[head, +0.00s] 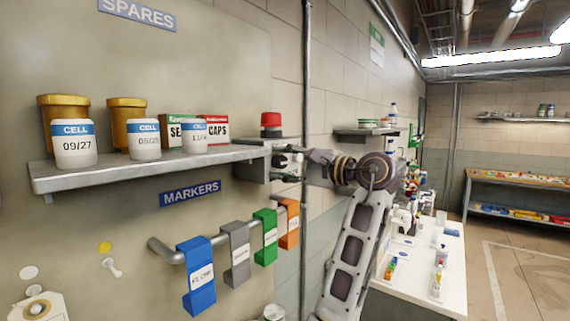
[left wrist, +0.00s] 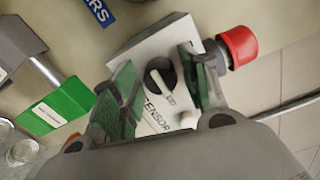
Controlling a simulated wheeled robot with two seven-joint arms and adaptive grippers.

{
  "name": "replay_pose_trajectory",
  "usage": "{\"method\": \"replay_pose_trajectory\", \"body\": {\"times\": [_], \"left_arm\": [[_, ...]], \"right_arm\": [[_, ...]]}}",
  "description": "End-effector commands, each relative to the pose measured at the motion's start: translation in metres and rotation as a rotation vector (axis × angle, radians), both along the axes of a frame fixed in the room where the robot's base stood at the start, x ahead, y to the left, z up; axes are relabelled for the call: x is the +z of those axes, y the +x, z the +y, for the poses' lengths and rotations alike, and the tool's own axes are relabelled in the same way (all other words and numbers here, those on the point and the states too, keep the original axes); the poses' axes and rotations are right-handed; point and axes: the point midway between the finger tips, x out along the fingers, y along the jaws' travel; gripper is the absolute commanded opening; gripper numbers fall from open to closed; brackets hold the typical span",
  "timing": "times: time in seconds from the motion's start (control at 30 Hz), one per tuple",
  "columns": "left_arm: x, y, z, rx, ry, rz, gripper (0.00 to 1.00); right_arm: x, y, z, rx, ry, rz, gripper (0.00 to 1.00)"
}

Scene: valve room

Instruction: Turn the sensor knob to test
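The sensor box (head: 255,165) is a pale grey box on the wall at the right end of the shelf. A red button (head: 271,121) sits on top of it. In the left wrist view the box face (left wrist: 120,55) carries a round black knob (left wrist: 160,77) with a pale pointer and part of the word "SENSOR". My left gripper (head: 290,160) is in front of the box. In the left wrist view its fingers (left wrist: 160,62) are spread on either side of the knob, with visible gaps. Other lettering on the face is hidden. My right gripper is not in view.
A shelf (head: 150,171) with cell jars and boxes is left of the sensor box. Below it, a rail (head: 163,251) holds blue, grey, green and orange markers. A vertical pipe (head: 305,90) runs close beside the box. A white bench (head: 425,285) stands at the right.

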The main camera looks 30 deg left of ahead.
Motion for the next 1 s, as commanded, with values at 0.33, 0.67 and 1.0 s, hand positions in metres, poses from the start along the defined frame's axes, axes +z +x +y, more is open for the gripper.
{"method": "replay_pose_trajectory", "body": {"times": [0.33,0.67,1.0], "left_arm": [[0.001,0.000,0.000,0.000,0.001,-0.001,0.51],[0.001,-0.001,-0.019,-0.001,0.000,-0.001,0.51],[0.000,-0.005,-0.067,-0.002,0.000,-0.001,0.51]], "right_arm": [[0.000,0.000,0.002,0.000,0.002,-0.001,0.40],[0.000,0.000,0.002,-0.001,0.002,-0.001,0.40],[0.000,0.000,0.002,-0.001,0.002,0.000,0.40]]}}
